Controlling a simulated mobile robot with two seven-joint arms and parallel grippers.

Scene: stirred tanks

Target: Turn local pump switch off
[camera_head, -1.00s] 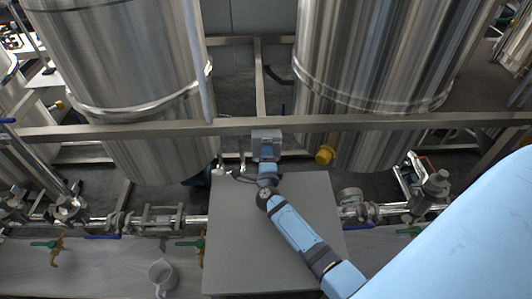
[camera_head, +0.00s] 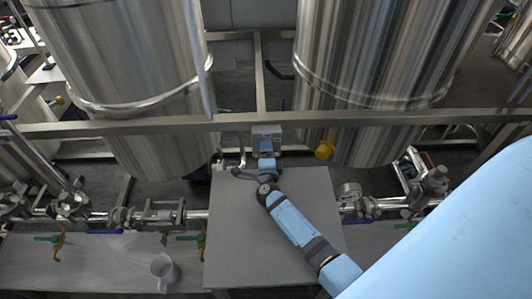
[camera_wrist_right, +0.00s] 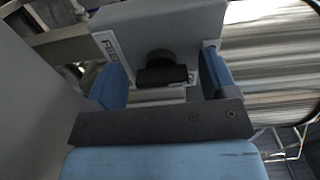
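The local pump switch is a grey box (camera_head: 266,130) on the metal rail between the two tanks. In the right wrist view the box (camera_wrist_right: 190,28) fills the upper middle, with a black knob (camera_wrist_right: 160,62) on its face and a partly covered label. My right gripper (camera_head: 266,146) is at the front of the box. In the wrist view its blue fingers (camera_wrist_right: 163,78) are apart, one on each side of the knob, with a visible gap to it. I cannot tell whether a finger touches the box. My left gripper is not in view.
Two large steel tanks (camera_head: 130,80) (camera_head: 375,60) stand behind the long rail (camera_head: 100,127). A grey panel (camera_head: 235,245) lies under my right arm. Pipes with valves and a gauge (camera_head: 349,193) run on both sides. A cup (camera_head: 163,272) stands at the lower left.

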